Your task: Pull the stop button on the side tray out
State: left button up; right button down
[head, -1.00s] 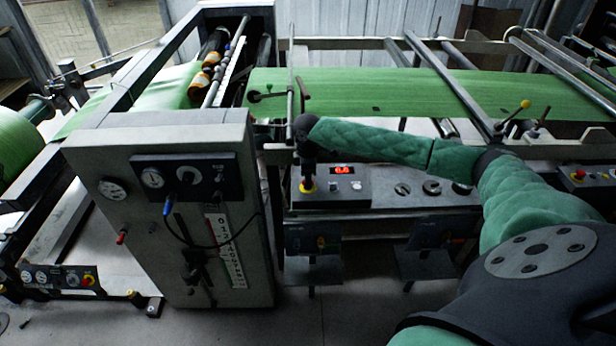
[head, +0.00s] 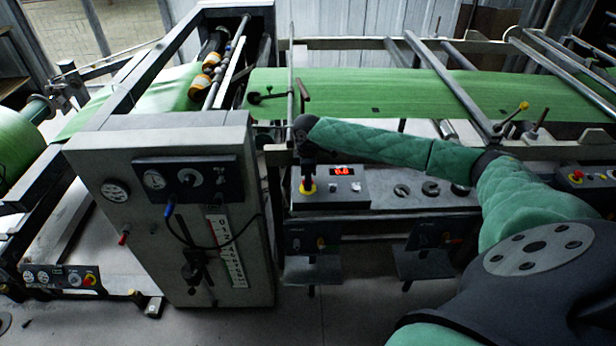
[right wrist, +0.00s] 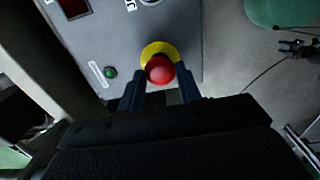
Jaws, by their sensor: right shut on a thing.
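The stop button is a red mushroom head (right wrist: 160,70) on a yellow collar, on the grey side tray (right wrist: 110,40). My right gripper (head: 308,176) points down onto the button. In the right wrist view my right gripper's two dark fingers (right wrist: 161,90) are on either side of the red head, closed on it. My left gripper is not in view.
The tray carries a red digital display (head: 342,171) and several dark knobs (head: 431,188). A grey cabinet (head: 110,250) with gauges stands left of the tray. Green sack web (head: 400,95) runs behind my arm. Two small control boxes (head: 313,240) hang below the tray.

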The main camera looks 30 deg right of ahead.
jog(key=c, duration=0.9)
grip_release()
jog(key=shift+w+r, duration=0.1)
jog(key=shift+r, duration=0.15)
jog(key=shift+c, duration=0.2)
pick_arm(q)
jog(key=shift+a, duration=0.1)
pick_arm(e)
jog(key=shift+r+b, duration=0.3)
notch_tip(320, 180, up, 6)
jog(key=shift+f+b, duration=0.15)
jog(key=shift+b, duration=0.9)
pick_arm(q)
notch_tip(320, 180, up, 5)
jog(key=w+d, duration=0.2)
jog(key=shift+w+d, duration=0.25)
pick_arm(e)
jog(key=shift+r, duration=0.7)
